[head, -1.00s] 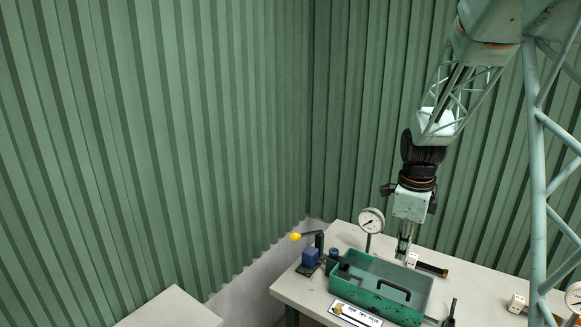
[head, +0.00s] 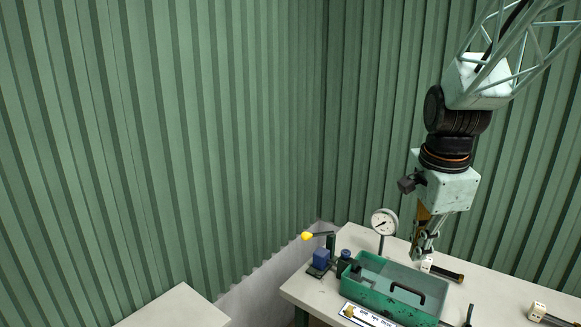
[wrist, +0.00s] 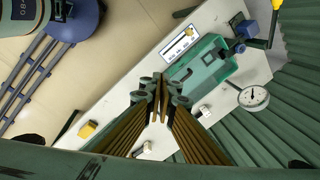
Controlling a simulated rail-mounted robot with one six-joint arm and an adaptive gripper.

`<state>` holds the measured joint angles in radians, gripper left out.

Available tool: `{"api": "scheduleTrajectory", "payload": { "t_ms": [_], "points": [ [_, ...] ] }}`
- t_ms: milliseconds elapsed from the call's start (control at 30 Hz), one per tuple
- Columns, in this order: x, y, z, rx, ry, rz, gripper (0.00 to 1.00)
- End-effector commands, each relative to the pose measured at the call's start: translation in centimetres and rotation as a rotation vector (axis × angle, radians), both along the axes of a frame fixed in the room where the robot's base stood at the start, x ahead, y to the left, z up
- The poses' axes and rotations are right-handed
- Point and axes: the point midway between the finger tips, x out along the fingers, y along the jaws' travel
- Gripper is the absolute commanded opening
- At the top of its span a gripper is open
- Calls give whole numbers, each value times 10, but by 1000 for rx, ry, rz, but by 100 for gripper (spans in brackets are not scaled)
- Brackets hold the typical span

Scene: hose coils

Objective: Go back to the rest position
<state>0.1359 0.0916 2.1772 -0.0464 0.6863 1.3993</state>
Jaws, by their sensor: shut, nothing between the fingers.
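My gripper (head: 422,250) hangs from my arm above the back part of the white table in the head view, just behind the green tray. In the wrist view my gripper (wrist: 160,98) shows its fingers together, with nothing held between them. The green open tray (head: 398,292) stands on the table below and left of the gripper, and it also shows in the wrist view (wrist: 205,65). My gripper appears apart from the tray.
A dial gauge (head: 384,222) stands behind the tray. A blue block device with a yellow-knobbed lever (head: 321,258) is at its left. White blocks with dark handles (head: 428,264) lie on the table (head: 490,285). Corrugated green walls (head: 230,130) close off the left and back.

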Motion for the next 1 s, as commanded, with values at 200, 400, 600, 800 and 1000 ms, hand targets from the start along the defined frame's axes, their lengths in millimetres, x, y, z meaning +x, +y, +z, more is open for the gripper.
{"api": "scheduleTrajectory", "payload": {
  "t_ms": [200, 400, 600, 800, 1000],
  "points": [
    [-31, 13, 13, -27, -10, 153, 0],
    [-60, 24, 23, -54, -19, 297, 0],
    [-89, 34, 31, -83, -29, 439, 0],
    [-120, 43, 36, -113, -37, 581, 0],
    [-150, 52, 38, -144, -46, 721, 0]
  ]
}}
